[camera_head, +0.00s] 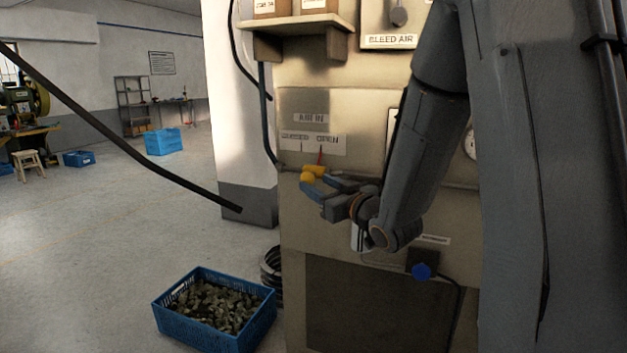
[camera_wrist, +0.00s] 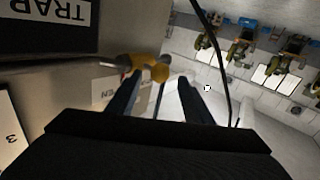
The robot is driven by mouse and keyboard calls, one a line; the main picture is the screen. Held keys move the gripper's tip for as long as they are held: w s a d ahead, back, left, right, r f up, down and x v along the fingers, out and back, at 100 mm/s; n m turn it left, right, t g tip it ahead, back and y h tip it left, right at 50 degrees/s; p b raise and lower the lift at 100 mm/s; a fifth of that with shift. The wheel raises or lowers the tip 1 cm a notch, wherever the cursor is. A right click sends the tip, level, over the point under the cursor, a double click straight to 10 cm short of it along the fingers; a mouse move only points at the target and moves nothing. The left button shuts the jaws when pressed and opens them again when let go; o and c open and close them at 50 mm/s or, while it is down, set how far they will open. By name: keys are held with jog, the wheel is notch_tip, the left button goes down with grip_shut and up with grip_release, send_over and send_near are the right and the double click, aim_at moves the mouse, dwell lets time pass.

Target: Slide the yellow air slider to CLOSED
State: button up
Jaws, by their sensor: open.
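The yellow air slider (camera_head: 312,173) sits on a thin horizontal rail on the beige cabinet front, with a red pointer (camera_head: 320,158) above it. My gripper (camera_head: 318,186) is at the slider, its fingers reaching left towards it. In the wrist view the yellow slider (camera_wrist: 148,67) lies at the fingertips, nearer the left finger, and my gripper (camera_wrist: 160,82) has its fingers spread apart. Contact is hard to tell. A white label strip (camera_head: 300,139) with two words is above the rail; its text is too blurred to read surely.
A BLEED AIR panel (camera_head: 391,40) is above right and a small shelf (camera_head: 297,25) above. A blue crate of dark pieces (camera_head: 166,318) stands on the floor. A dark hose (camera_head: 120,142) crosses the left. Floor to the left is mostly open.

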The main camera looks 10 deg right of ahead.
aim_at(311, 175)
jog(key=shift+p+x, duration=0.3)
jog(key=shift+x, duration=1.1)
grip_shut()
